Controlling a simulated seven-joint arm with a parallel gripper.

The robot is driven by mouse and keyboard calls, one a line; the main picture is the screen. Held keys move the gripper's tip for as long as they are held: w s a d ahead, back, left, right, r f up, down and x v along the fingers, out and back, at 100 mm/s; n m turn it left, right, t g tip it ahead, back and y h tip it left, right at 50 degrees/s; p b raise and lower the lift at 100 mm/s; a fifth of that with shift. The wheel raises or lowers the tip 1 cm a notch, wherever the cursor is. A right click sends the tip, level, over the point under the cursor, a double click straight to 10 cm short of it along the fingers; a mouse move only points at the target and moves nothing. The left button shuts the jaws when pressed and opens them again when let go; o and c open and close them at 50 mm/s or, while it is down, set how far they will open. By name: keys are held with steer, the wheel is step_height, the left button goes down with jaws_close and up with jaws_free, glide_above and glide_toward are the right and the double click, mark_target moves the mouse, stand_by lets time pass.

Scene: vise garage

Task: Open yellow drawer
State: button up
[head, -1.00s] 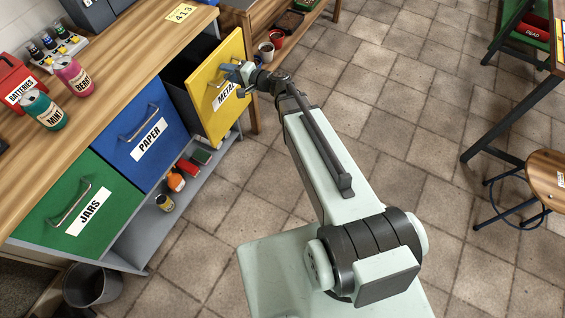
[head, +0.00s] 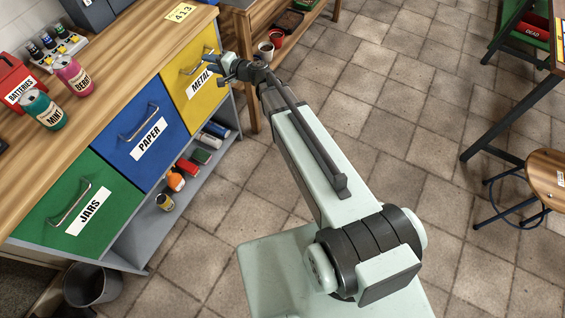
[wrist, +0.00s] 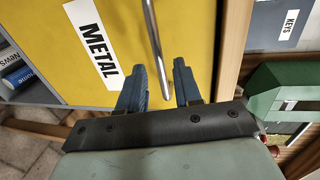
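The yellow drawer (head: 213,97), labelled METAL, is at the right end of the row under the workbench. Its front looks flush with the blue drawer beside it, so it stands shut. Its metal handle (wrist: 154,45) runs down the yellow front in the wrist view. My gripper (head: 219,66) is at the drawer front, by the right end of the handle. In the wrist view its two blue fingers (wrist: 159,85) are apart, with the lower end of the handle showing in the gap between them. I cannot tell whether they touch the handle.
The blue PAPER drawer (head: 140,135) and green JARS drawer (head: 75,208) are shut to the left. Cans and bottles sit on the grey shelf below. A wooden shelf unit (head: 258,28) stands close on the right.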

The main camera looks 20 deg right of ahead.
steer(key=v, duration=1)
steer(key=s+d+f+n+g+h, duration=0.4)
steer(key=s+f+g, duration=0.2)
steer(key=s+f, duration=0.6)
steer(key=s+d+f+n+g+h, duration=0.3)
steer(key=s+d+f+g+h, duration=0.2)
steer(key=s+f, duration=0.7)
steer(key=shift+s+f+n+g, duration=0.4)
steer(key=shift+f+g, duration=0.7)
steer(key=shift+f, duration=0.3)
steer(key=shift+c, duration=0.4)
